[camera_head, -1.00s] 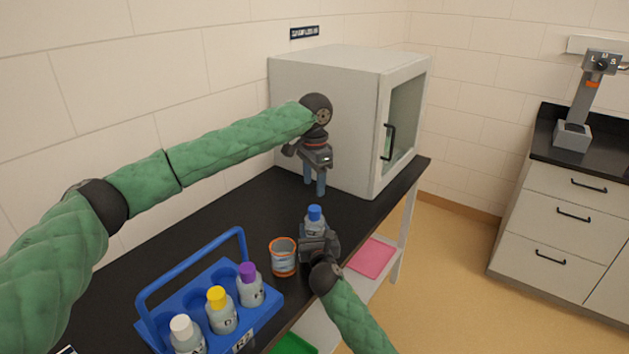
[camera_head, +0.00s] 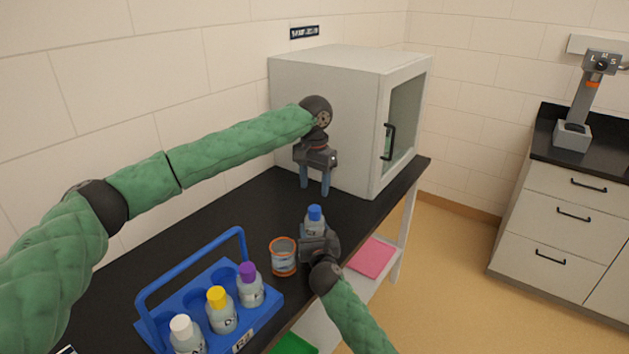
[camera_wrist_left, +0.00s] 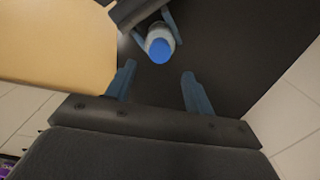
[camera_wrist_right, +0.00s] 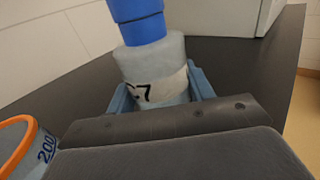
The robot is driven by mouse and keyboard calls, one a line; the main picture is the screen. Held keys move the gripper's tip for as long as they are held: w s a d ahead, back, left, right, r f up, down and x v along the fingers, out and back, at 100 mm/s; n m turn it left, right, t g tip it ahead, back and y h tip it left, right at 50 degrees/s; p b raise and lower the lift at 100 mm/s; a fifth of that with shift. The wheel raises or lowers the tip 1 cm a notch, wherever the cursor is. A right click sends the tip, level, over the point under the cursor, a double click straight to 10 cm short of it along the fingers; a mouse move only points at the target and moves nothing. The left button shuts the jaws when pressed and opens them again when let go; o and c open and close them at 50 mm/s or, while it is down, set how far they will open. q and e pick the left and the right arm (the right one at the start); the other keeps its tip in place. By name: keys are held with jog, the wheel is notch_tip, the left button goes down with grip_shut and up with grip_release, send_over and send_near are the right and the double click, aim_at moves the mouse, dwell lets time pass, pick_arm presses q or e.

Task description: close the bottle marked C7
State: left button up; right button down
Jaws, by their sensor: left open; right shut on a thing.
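The bottle marked C7 (camera_wrist_right: 155,75) is grey-white and stands about upright on the black bench. It shows behind my right gripper in the head view (camera_head: 314,228). A blue cap (camera_head: 314,212) is on its top, tall and stepped in the right wrist view (camera_wrist_right: 138,22); I cannot tell how tightly it sits. My right gripper (camera_wrist_right: 160,90) is shut around the bottle's body. My left gripper (camera_head: 314,192) is open and empty, pointing down above the bench beyond the bottle. The left wrist view shows the cap (camera_wrist_left: 159,50) ahead of its open fingers (camera_wrist_left: 158,88), apart from them.
An orange-rimmed beaker (camera_head: 283,258) stands just left of the bottle. A blue handled rack (camera_head: 190,282) holds bottles with white, yellow and purple caps at the front left. A grey cabinet (camera_head: 325,110) stands at the back. Bare bench (camera_head: 262,205) lies left of the left gripper.

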aim_at(315, 208)
pick_arm(q)
jog(key=shift+f, duration=3.65)
jog(key=c, duration=1)
jog(key=o, duration=1.1)
jog(key=shift+o, duration=0.2)
notch_tip(315, 208, up, 12)
